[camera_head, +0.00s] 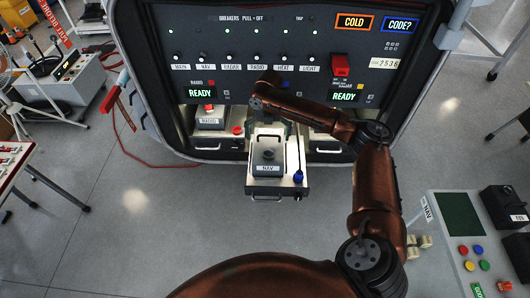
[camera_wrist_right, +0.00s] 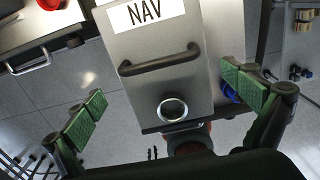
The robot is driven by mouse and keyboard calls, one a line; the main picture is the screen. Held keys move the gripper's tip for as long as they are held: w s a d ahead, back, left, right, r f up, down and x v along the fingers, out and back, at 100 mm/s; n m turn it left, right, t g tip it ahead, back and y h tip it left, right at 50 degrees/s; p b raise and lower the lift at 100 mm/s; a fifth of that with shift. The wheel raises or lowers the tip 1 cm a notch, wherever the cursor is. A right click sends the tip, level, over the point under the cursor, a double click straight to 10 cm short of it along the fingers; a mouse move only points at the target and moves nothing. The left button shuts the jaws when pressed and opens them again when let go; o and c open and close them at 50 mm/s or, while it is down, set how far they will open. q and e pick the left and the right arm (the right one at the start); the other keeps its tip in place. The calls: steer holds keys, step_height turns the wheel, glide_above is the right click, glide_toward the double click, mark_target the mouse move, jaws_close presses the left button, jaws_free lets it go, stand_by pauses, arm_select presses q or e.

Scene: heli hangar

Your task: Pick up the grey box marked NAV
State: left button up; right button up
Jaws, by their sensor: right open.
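The grey box marked NAV (camera_head: 268,156) sits on a pulled-out drawer (camera_head: 265,189) at the front of the large panel unit. In the right wrist view the box (camera_wrist_right: 155,83) shows its white NAV label, a dark bar handle (camera_wrist_right: 160,60) and a round ring (camera_wrist_right: 172,109). My right gripper (camera_wrist_right: 166,103) is open, with one green-padded finger on each side of the box and gaps between. In the head view my right arm reaches over to the box's far side; its fingers are mostly hidden there. My left gripper is out of view.
The panel (camera_head: 250,50) with switches and READY displays rises behind the drawer. A blue-headed item (camera_head: 298,176) stands at the drawer's right edge. Another bay at left holds a RADIO box (camera_head: 209,119). A console (camera_head: 462,240) with coloured buttons is at lower right.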

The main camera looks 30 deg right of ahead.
mark_target(269, 145)
steer(key=shift+w+f, duration=0.1)
steer(key=shift+f, duration=0.25)
step_height(269, 145, down, 2)
steer(key=f, duration=0.1)
steer(key=f+p, duration=0.1)
steer(key=f, duration=0.3)
steer(key=shift+s, duration=0.35)
steer(key=shift+f, duration=0.25)
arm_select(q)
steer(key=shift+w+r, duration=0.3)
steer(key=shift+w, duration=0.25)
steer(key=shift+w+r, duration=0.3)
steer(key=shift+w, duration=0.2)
arm_select(e)
steer(key=shift+c, duration=0.6)
steer(key=shift+d, duration=0.1)
steer(key=c, duration=1.6)
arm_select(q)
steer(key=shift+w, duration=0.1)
arm_select(e)
steer(key=shift+w+r, duration=0.15)
steer(key=shift+c, duration=0.2)
steer(key=shift+r, duration=0.1)
